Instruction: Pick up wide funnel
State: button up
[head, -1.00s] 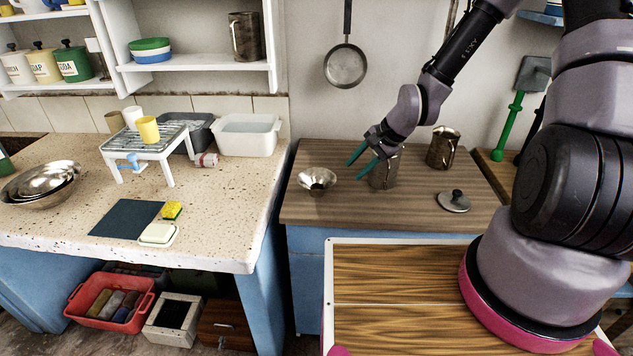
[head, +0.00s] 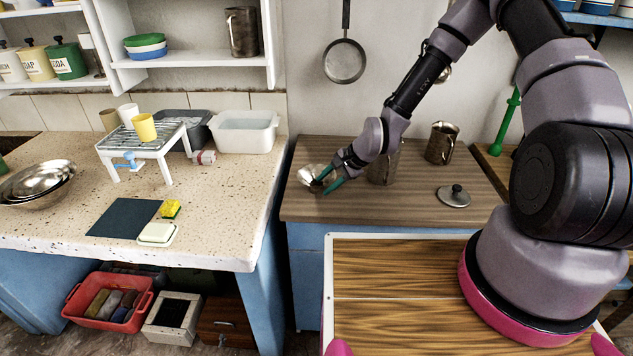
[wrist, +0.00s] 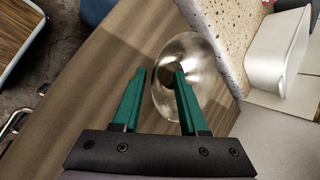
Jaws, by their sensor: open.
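The wide funnel (head: 312,178) is a shiny metal cone on the left part of the brown wooden counter (head: 410,205). My gripper (head: 330,183) is open at the funnel, and its teal fingers partly cover it in the head view. In the wrist view the funnel (wrist: 196,78) lies beyond the fingers of my gripper (wrist: 158,80). The right finger overlaps the funnel's middle, and the left finger lies just outside its left rim. I cannot tell whether either finger touches it.
A metal mug (head: 383,168) stands just right of my gripper, partly behind my wrist. Another metal jug (head: 441,143) and a lid (head: 454,196) are further right. The speckled stone counter (head: 215,195) borders on the left. The wooden counter's front is clear.

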jog(key=shift+w+a+f, duration=0.15)
jog(key=shift+a+f, duration=0.15)
jog(key=shift+f, duration=0.15)
grip_shut()
